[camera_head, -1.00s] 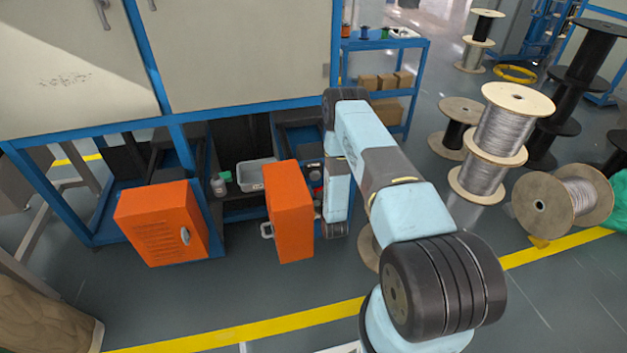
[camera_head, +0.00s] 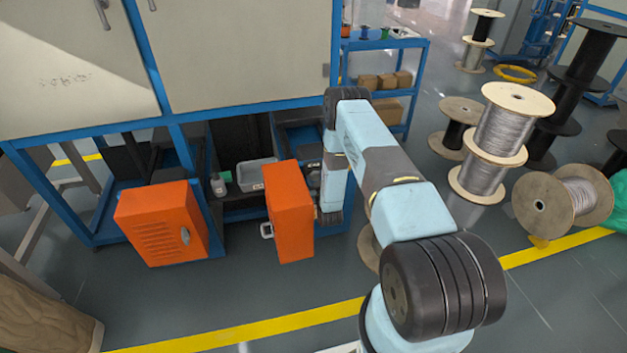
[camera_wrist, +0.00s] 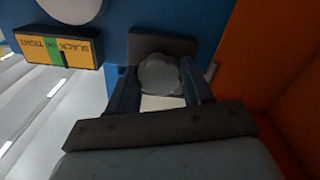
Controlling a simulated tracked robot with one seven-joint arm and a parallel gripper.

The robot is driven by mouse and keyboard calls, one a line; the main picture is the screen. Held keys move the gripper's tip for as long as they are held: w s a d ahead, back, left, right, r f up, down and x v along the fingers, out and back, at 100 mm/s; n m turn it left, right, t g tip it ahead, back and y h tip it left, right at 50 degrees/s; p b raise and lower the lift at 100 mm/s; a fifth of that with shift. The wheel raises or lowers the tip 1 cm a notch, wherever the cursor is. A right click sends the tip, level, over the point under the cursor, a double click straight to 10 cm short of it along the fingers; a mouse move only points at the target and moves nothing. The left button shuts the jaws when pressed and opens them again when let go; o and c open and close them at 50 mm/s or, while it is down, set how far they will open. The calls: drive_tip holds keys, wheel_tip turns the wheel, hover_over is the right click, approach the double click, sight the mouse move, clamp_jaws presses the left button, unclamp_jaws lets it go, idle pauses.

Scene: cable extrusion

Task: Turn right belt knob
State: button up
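In the wrist view a round grey knob (camera_wrist: 160,75) with a lobed rim sits on a dark square plate (camera_wrist: 148,43) on a blue panel. My gripper (camera_wrist: 160,86) has one finger on each side of the knob. The fingertips are close to its rim, but I cannot tell whether they touch it. A yellow and green gauge label (camera_wrist: 58,47) with upside-down words for slack and tight is to the left. In the head view my gripper and the knob are hidden behind the orange door (camera_head: 289,210) and my arm.
The orange door also borders my gripper on the right in the wrist view (camera_wrist: 272,85). A second orange door (camera_head: 162,225) stands open to the left. A grey bin (camera_head: 254,174) and a small bottle (camera_head: 218,184) sit inside the cabinet. Cable spools (camera_head: 497,130) stand at the right.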

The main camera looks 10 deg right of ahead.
drive_tip(key=c, duration=0.6)
drive_tip(key=shift+a, duration=0.45)
drive_tip(key=shift+d, duration=0.25)
drive_tip(key=shift+c, duration=0.2)
drive_tip(key=shift+m, duration=2.9)
drive_tip(key=shift+d, duration=0.1)
drive_tip(key=o, duration=1.1)
drive_tip(key=shift+c, duration=0.2)
drive_tip(key=shift+d, duration=0.1)
